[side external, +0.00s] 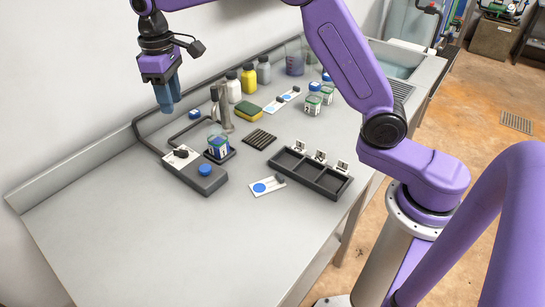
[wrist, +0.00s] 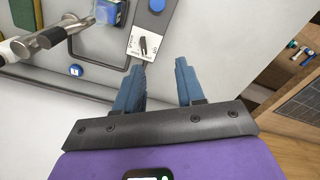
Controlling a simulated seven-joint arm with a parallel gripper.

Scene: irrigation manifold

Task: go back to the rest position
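My gripper (side external: 167,108) is high over the far left part of the counter in the side view, with its blue fingers pointing down. In the wrist view my gripper (wrist: 160,72) has its two blue fingers apart, with only bare counter between them. It is open and holds nothing. A dark grey control box (side external: 208,184) with a white plate, a black switch and a blue button stands on the counter below and to the right of it. Its white plate shows in the wrist view (wrist: 148,42) beyond the fingertips.
A jar with blue contents (side external: 218,145) stands beside the control box, near a metal post (side external: 225,112). Bottles, a yellow-green sponge (side external: 248,111) and small jars are farther back. A dark compartment tray (side external: 310,175) is at the right. The front left counter is clear.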

